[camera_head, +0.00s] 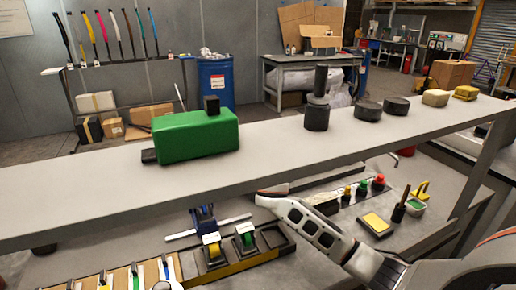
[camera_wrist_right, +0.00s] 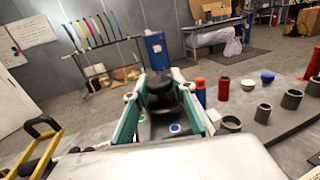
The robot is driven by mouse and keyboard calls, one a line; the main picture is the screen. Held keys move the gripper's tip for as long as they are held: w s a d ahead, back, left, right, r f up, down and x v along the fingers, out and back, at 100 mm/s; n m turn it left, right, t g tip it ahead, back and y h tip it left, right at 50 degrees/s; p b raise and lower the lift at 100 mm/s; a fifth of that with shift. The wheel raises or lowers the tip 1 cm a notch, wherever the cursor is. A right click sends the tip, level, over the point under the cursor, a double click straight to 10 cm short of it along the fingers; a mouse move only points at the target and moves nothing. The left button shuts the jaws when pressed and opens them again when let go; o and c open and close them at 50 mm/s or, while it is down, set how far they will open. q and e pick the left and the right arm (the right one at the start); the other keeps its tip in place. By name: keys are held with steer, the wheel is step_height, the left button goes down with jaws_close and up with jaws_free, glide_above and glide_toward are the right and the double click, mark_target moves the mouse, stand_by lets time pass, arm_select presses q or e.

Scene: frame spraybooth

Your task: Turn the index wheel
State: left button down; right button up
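In the right wrist view a dark round knob-like part (camera_wrist_right: 160,88), which may be the index wheel, stands between the two teal fingers of my right gripper (camera_wrist_right: 160,95). The fingers are apart, one on each side of it; whether either touches it I cannot tell. In the head view my white right arm reaches from the lower right to beneath the long grey shelf (camera_head: 80,195), which hides the gripper and the dark part. My left gripper is not clearly visible in either view.
On the shelf stand a green box (camera_head: 197,137) and several dark cylinders. Below it are a yellow pad (camera_head: 375,222) and red, green and yellow buttons. In the wrist view a red can (camera_wrist_right: 223,89) and grey cups stand right of the gripper; a yellow handle (camera_wrist_right: 45,150) is left.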

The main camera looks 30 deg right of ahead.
steer(key=shift+d+n+y, duration=0.1)
steer(key=shift+n+y, duration=0.3)
